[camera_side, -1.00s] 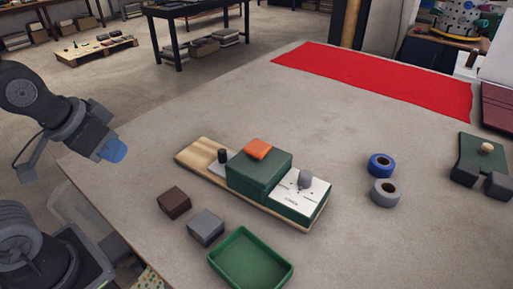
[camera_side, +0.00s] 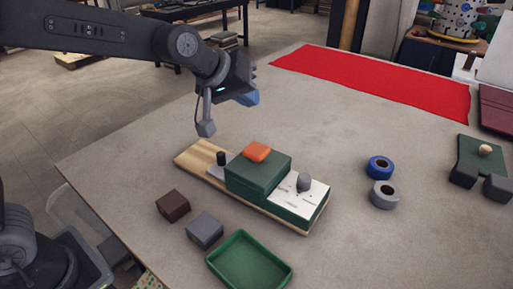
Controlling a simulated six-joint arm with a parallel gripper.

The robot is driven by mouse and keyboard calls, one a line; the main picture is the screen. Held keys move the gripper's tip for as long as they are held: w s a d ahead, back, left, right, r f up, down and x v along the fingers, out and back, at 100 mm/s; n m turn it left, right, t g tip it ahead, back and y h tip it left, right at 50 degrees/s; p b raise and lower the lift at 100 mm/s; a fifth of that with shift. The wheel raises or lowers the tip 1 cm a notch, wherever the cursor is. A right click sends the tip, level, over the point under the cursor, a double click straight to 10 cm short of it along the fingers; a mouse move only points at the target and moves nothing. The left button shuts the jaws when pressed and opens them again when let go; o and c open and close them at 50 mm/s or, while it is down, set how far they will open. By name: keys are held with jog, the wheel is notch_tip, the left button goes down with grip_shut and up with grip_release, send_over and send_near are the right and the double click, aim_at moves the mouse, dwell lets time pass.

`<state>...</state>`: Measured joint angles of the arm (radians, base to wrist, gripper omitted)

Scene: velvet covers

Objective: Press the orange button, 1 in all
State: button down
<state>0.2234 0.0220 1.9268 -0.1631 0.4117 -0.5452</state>
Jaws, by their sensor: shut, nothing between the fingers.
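The orange button (camera_side: 257,151) is a flat square cap on top of a green box (camera_side: 257,176). The box sits on a wooden board (camera_side: 195,157) in the middle of the table. The button is fully in view. My gripper (camera_side: 250,99) reaches in from the upper left, with its blue tip above the button in the picture and clear of it. It is shut with nothing held. How far it hovers from the button in depth is hard to tell.
The board also carries a black knob (camera_side: 221,157) and a white panel with a grey knob (camera_side: 304,183). Brown (camera_side: 173,206) and grey (camera_side: 205,231) blocks and a green tray (camera_side: 250,262) lie in front. Blue (camera_side: 380,167) and grey (camera_side: 385,195) rolls stand right. A red cloth (camera_side: 370,82) lies behind.

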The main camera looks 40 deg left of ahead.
jog(key=shift+w+d, duration=0.35)
jog(key=shift+w, duration=0.1)
jog(key=shift+f, duration=0.15)
send_over(254, 147)
notch_tip(254, 147, down, 6)
jog(key=shift+s+r, duration=0.1)
jog(key=shift+r, duration=0.05)
jog(key=shift+d+f, duration=0.25)
jog(key=shift+f, duration=0.55)
jog(key=shift+a+f, duration=0.2)
jog(key=shift+f, duration=0.5)
jog(key=shift+r, duration=0.1)
dwell(1.3)
jog(key=shift+d+r, duration=0.15)
jog(key=shift+r, duration=2.3)
